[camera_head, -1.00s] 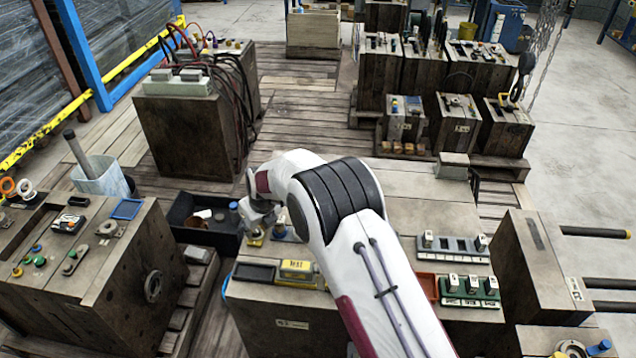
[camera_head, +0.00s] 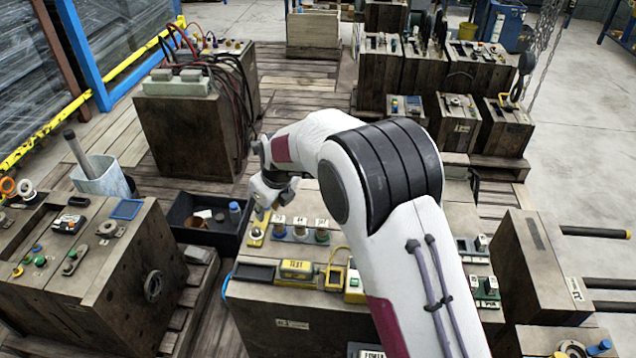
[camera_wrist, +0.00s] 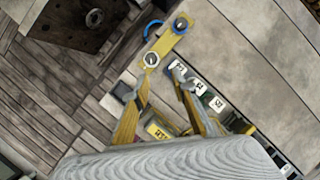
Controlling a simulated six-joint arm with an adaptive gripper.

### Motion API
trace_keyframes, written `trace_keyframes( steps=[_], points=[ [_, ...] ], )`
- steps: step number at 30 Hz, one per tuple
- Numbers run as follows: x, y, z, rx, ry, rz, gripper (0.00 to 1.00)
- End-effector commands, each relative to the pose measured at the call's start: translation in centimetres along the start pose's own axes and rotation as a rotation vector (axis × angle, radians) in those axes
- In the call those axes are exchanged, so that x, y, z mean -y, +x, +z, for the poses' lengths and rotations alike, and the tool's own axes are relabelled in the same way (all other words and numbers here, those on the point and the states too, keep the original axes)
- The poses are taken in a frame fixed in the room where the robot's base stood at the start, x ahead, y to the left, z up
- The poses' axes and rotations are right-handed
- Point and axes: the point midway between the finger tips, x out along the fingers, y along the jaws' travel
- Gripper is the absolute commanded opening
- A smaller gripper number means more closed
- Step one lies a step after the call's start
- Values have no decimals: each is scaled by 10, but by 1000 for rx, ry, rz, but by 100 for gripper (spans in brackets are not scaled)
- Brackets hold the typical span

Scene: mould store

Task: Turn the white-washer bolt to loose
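The yellow plate (camera_wrist: 168,40) in the wrist view carries two bolts. The white-washer bolt (camera_wrist: 151,58) is at the end nearer my gripper. A bolt with a dark blue washer (camera_wrist: 180,24) is at the other end. My gripper (camera_wrist: 160,80) is open, with nothing visible between its fingers, and its tips point toward the white-washer bolt, apparently apart from it. In the head view my gripper (camera_head: 268,205) hangs above the yellow plate (camera_head: 255,240) at the bench's far left corner. The bolts' turn positions are too small to read.
A row of white-labelled knobs (camera_head: 300,228) stands just right of the plate. A yellow TEST box (camera_head: 297,269) lies nearer the front. A black bin (camera_head: 190,236) sits left of the bench. A blue hook-like piece (camera_wrist: 153,29) lies beside the plate.

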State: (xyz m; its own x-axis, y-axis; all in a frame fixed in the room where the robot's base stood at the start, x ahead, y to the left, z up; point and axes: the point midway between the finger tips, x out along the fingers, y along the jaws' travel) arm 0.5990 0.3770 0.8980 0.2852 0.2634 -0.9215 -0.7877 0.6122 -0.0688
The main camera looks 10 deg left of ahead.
Motion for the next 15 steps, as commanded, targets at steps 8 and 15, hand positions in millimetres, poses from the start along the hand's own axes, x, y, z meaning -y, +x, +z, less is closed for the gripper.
trace_keyframes(
  steps=[8, 15],
  points=[
    [14, -32, -8, 2, -104, -13, 26],
    [25, -59, -16, 1, -196, -25, 26]
  ],
)
